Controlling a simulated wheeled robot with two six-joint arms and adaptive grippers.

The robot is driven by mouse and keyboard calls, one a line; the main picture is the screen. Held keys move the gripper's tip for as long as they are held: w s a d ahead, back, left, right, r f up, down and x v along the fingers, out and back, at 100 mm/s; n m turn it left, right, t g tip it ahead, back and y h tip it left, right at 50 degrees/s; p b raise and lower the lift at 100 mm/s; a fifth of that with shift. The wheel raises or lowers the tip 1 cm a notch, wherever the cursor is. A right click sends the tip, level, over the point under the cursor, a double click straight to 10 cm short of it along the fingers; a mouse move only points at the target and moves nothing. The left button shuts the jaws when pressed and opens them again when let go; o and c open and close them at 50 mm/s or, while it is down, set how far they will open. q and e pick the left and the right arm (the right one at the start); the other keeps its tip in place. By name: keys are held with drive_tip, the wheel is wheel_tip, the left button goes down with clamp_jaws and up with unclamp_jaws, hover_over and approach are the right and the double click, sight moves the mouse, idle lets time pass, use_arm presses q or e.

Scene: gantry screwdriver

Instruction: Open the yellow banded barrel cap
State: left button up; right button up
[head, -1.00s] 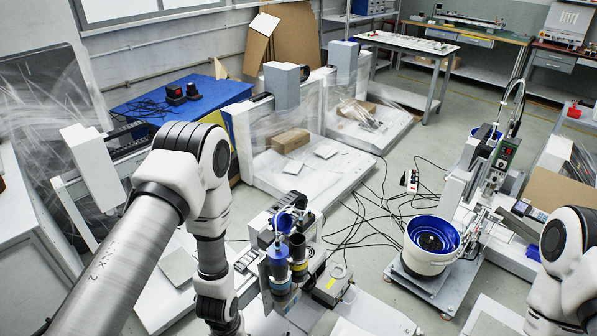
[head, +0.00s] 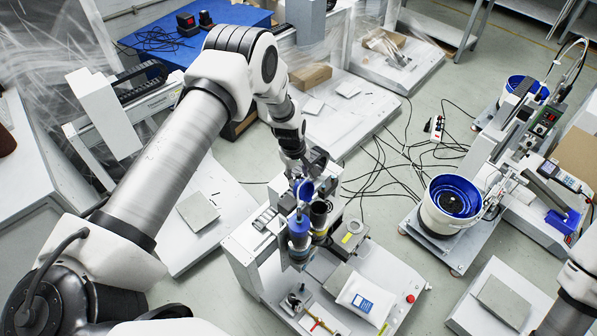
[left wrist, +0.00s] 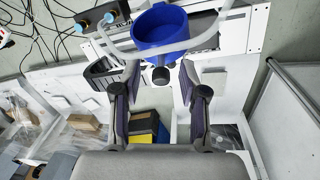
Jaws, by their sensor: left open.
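Two upright barrels stand side by side on the gantry machine in the head view. The yellow banded barrel (head: 320,220) is dark with a yellow band low down. The blue barrel (head: 298,232) stands just left of it. My left gripper (head: 304,168) is just above and behind the barrels, partly hidden by machine parts. In the left wrist view its two fingers (left wrist: 160,108) are spread and empty. A blue cup-shaped part (left wrist: 160,28) and a dark round knob (left wrist: 160,75) show beyond the fingertips. I cannot tell whether the banded barrel's cap shows there. My right gripper is out of frame.
A white packet with a blue label (head: 365,300) lies on the machine base right of the barrels. A blue bowl feeder (head: 452,200) stands to the right. Black cables (head: 385,170) cover the floor between. A blue table (head: 240,14) is at the back.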

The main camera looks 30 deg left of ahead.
sight(300, 195)
use_arm(q)
drive_tip(key=shift+s, duration=0.1)
clamp_jaws()
drive_tip(key=shift+d, duration=0.15)
drive_tip(key=shift+s+d+r, duration=0.15)
drive_tip(key=shift+d+r, duration=0.05)
drive_tip(key=shift+d, duration=0.3)
drive_tip(key=shift+s+d+r, duration=0.1)
drive_tip(key=shift+d+r, duration=0.1)
drive_tip(key=shift+d, duration=0.3)
unclamp_jaws()
drive_tip(key=shift+r, duration=0.1)
wheel_tip(300, 195, up, 12)
drive_tip(key=s, duration=0.1)
drive_tip(key=shift+a, duration=0.3)
